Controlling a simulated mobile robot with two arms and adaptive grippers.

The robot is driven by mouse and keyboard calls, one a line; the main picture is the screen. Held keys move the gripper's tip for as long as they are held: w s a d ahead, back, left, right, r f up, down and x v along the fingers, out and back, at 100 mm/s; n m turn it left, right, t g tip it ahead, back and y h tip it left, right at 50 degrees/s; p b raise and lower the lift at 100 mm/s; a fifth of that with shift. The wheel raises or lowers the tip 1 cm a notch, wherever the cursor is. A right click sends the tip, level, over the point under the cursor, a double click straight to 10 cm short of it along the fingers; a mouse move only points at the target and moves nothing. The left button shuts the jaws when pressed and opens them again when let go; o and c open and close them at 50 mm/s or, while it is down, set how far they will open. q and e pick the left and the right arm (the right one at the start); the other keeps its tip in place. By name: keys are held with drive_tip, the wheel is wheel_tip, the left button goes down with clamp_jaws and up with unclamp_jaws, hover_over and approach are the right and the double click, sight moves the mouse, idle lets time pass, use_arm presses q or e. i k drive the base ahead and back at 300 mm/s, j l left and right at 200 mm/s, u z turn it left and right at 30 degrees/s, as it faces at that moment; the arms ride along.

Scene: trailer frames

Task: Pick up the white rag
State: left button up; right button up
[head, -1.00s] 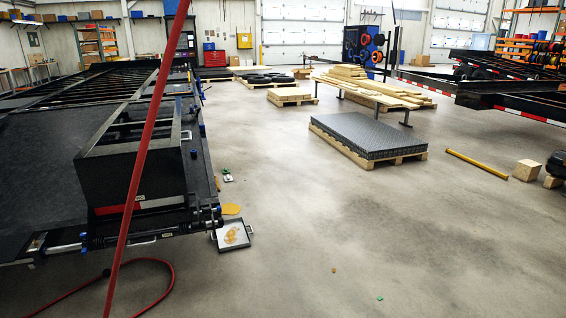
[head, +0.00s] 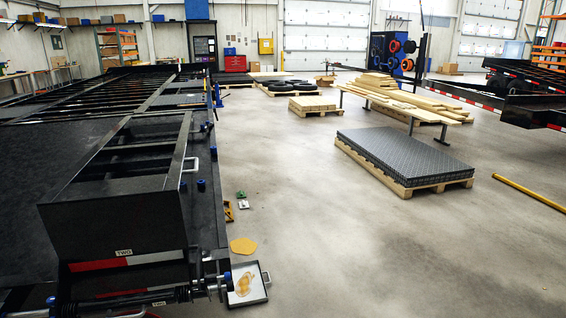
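I cannot make out a white rag for certain. A small white item (head: 243,204) lies on the floor beside the trailer's right edge, with a bit of green by it; it is too small to tell what it is. A flat yellow-orange piece (head: 243,245) lies on the floor nearer to me. A shallow tray (head: 262,293) with amber liquid on its pale bottom sits below it, partly behind the trailer's corner. Neither of my grippers is in view.
A black trailer frame (head: 120,205) fills the left side. A pallet of dark metal plates (head: 405,155) stands right of centre, with a lumber table (head: 400,97) behind it. A yellow bar (head: 530,192) lies at right. The grey floor (head: 370,255) between is mostly clear.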

sight(244, 204)
drive_tip(key=i+l+z, duration=0.25)
drive_tip(key=i, duration=0.45)
drive_tip(key=i+j+z, duration=0.1)
drive_tip(key=i+z, duration=0.2)
drive_tip(key=i, duration=0.4)
drive_tip(key=i+j+z, duration=0.25)
drive_tip(key=i, duration=0.45)
drive_tip(key=i+u, duration=0.15)
drive_tip(key=i, duration=0.4)
drive_tip(key=i+u, duration=0.2)
drive_tip(key=i, duration=0.35)
drive_tip(key=i+l+u, duration=0.15)
drive_tip(key=i, duration=0.4)
drive_tip(key=i+l+u, duration=0.15)
drive_tip(key=i+l, duration=0.15)
drive_tip(key=i, duration=0.25)
drive_tip(key=i+j+u, duration=0.15)
drive_tip(key=i+u, duration=0.2)
drive_tip(key=i, duration=0.55)
drive_tip(key=i+l+u, duration=0.15)
drive_tip(key=i+u, duration=0.25)
drive_tip(key=i, duration=0.5)
drive_tip(key=i+l+u, duration=0.1)
drive_tip(key=i+u, duration=0.4)
drive_tip(key=i+l+u, duration=0.3)
drive_tip(key=i+u, duration=0.2)
drive_tip(key=i+l+u, duration=0.45)
drive_tip(key=i+l, duration=0.1)
drive_tip(key=i, duration=0.05)
